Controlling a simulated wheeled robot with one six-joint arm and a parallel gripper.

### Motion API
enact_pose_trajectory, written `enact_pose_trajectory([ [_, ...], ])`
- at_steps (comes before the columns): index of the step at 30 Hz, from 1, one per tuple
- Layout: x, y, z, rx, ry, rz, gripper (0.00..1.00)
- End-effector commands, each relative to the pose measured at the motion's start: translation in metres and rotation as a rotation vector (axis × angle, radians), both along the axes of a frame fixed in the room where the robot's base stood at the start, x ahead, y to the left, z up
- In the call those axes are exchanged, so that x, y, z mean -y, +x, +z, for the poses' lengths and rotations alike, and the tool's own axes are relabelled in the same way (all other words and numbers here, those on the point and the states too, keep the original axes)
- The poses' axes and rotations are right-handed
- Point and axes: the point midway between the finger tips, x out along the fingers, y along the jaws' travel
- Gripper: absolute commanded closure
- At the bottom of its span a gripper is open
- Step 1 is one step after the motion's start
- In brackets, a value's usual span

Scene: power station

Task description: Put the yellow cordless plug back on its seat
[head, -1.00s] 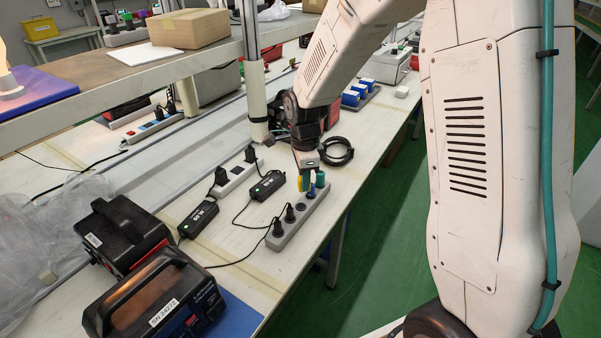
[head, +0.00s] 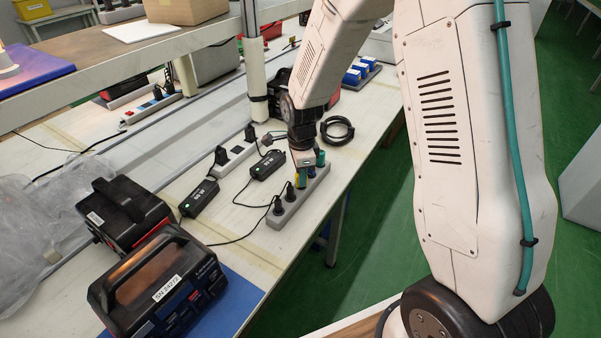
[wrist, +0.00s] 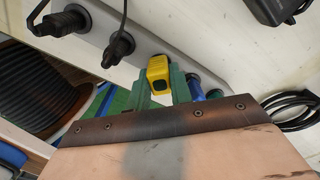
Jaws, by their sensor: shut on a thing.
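The yellow plug (wrist: 158,72) is held between the green fingers of my gripper (wrist: 161,88) in the wrist view. In the head view the yellow plug (head: 298,181) shows just under my gripper (head: 305,172), over the middle of the grey power strip (head: 315,187). The fingers are shut on the plug. The strip also shows in the wrist view (wrist: 91,45), right behind the plug. The plug's underside and the seat below it are hidden, so I cannot tell whether it touches the strip.
Two black plugs (head: 278,207) sit in the strip's near end. A green plug (head: 320,158) stands at its far end, close beside my gripper. Black adapters (head: 268,165) lie left of the strip. A coiled black cable (head: 337,130) lies beyond it.

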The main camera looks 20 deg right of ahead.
Motion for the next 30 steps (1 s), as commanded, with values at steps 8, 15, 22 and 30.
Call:
enact_pose_trajectory([
  [8,0.0003,0.0000,0.0002,0.000,0.000,0.000,1.00],
  [15,0.0002,-0.0002,0.0002,0.000,0.000,0.000,1.00],
  [22,0.0001,-0.0002,-0.0005,0.000,0.000,0.000,0.68],
  [30,0.0001,-0.0003,-0.0006,-0.001,0.000,0.000,0.53],
])
